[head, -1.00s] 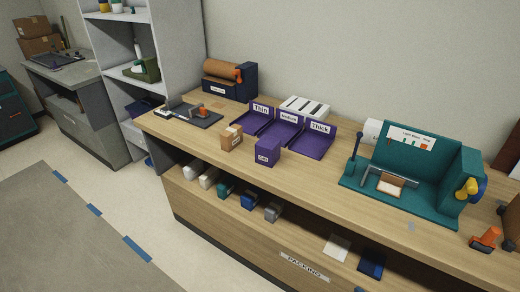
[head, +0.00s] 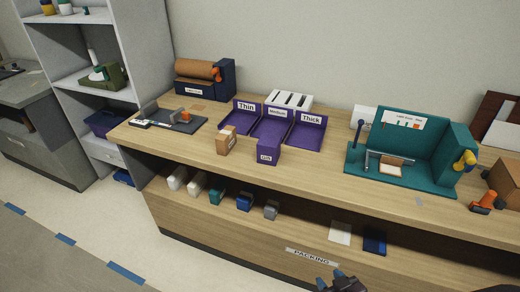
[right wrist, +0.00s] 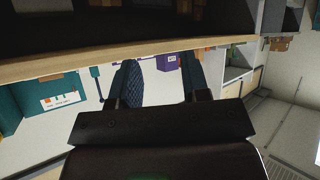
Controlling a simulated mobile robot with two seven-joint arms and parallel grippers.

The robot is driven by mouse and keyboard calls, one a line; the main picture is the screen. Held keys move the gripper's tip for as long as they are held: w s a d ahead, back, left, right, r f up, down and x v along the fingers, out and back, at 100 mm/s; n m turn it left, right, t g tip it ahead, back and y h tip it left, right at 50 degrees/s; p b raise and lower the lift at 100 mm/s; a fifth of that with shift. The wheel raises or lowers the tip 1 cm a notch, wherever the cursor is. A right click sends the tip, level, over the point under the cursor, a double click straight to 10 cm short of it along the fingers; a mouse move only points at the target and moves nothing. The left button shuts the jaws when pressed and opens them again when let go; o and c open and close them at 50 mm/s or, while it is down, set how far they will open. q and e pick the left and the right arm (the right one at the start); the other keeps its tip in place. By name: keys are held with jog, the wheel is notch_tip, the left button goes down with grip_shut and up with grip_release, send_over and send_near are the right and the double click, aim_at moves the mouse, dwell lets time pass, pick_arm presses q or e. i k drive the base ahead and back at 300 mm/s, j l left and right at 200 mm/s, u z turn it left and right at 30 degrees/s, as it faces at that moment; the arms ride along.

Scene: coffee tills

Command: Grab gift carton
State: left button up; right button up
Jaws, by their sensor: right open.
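The gift carton is a small purple box (head: 268,153) with a white label, standing upright on the wooden counter (head: 330,172) near its front edge. It stands in front of the purple sorting trays. It also shows in the right wrist view (right wrist: 173,61), upside down, beyond the fingers. My right gripper (head: 342,282) shows only in part at the bottom edge of the head view, apart from the carton and in front of the counter. In the right wrist view its two fingers (right wrist: 157,82) are spread with nothing between them. My left gripper is not in view.
A brown carton (head: 226,140) stands just left of the gift carton. Trays labelled Thin, Medium and Thick (head: 308,134) lie behind. A teal station (head: 420,185) stands to the right. The counter between is clear. A shelf below the counter holds several small items.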

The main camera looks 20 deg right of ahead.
aim_at(268, 147)
jog(key=i+j+z, duration=0.1)
jog(key=j, duration=0.3)
jog(key=i+j, duration=0.1)
jog(key=j, duration=0.35)
jog(key=i+j+z, duration=0.15)
jog(key=i, duration=0.4)
